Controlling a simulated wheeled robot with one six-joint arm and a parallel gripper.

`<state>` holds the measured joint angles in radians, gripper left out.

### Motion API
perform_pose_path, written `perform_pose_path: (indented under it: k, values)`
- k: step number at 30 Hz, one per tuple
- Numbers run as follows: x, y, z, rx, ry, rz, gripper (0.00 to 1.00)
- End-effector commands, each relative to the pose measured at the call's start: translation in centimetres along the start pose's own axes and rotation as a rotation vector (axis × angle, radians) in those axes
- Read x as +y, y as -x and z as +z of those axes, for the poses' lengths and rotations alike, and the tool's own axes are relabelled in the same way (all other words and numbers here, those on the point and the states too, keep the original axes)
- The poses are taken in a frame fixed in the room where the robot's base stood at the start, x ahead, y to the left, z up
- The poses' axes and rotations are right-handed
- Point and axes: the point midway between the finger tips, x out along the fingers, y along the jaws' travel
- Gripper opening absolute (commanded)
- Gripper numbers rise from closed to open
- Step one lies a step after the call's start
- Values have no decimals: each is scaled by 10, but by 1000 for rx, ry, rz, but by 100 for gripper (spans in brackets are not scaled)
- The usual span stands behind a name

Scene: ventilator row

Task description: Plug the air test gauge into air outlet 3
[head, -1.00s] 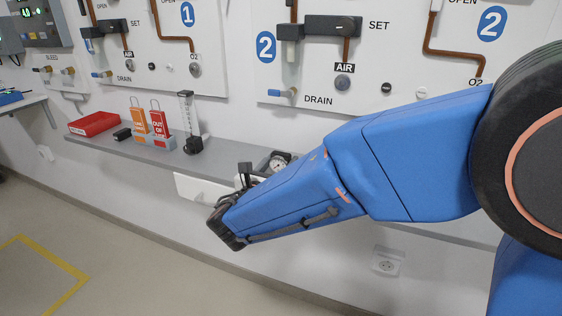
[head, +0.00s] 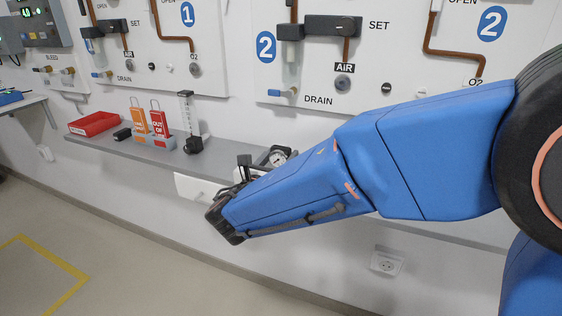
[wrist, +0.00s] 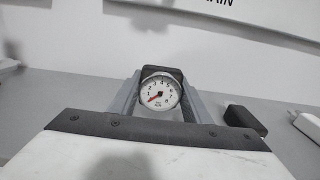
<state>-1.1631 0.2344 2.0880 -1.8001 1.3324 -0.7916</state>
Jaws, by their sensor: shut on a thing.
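The air test gauge, with a round white dial and red needle, shows in the wrist view (wrist: 160,92) between the two grey fingers of my gripper (wrist: 158,100). The gripper is shut on it. In the head view the gauge (head: 277,157) shows just above my blue forearm, over the shelf; my fingers are mostly hidden behind the arm there. Whether the gauge still touches the shelf I cannot tell. Air outlet 3 is not in view. The nearest air outlet in view is the one on panel 2 (head: 342,83), a grey round socket under an AIR label.
A grey shelf (head: 165,157) runs along the wall. It bears a red tray (head: 93,124), orange and red tags (head: 149,122), a flowmeter (head: 191,128) and a small black block (head: 122,134). Panel 1 (head: 150,60) is on the left. A wall socket (head: 387,263) sits below.

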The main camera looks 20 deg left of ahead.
Motion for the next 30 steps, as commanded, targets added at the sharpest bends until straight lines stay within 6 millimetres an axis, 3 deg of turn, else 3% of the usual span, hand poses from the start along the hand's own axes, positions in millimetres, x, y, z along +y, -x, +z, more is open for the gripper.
perform_pose_path:
  k: [30]
  values:
    - [1,62,0,0,0,2,8]
